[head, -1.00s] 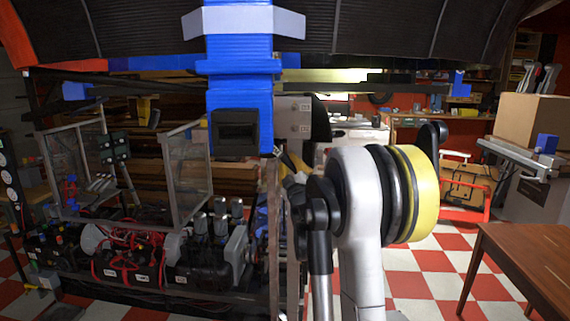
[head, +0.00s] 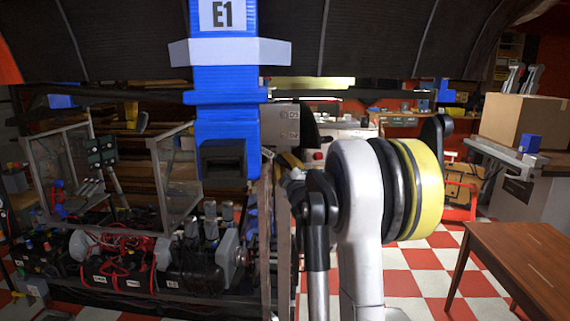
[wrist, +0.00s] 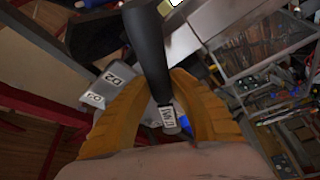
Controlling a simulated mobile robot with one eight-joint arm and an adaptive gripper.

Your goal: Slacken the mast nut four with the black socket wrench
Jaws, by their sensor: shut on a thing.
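My gripper (wrist: 158,84) has orange-yellow fingers and is shut on the black socket wrench (wrist: 147,40) in the wrist view. A small white label shows between the fingers. In the head view my gripper is mostly hidden behind my arm. I cannot make out mast nut four in either view.
A grey frame with clear panels (head: 173,175) and machinery with red wires (head: 125,265) are at left. A wooden table (head: 525,262) and a cardboard box (head: 522,118) are at right. Checkered floor is open between.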

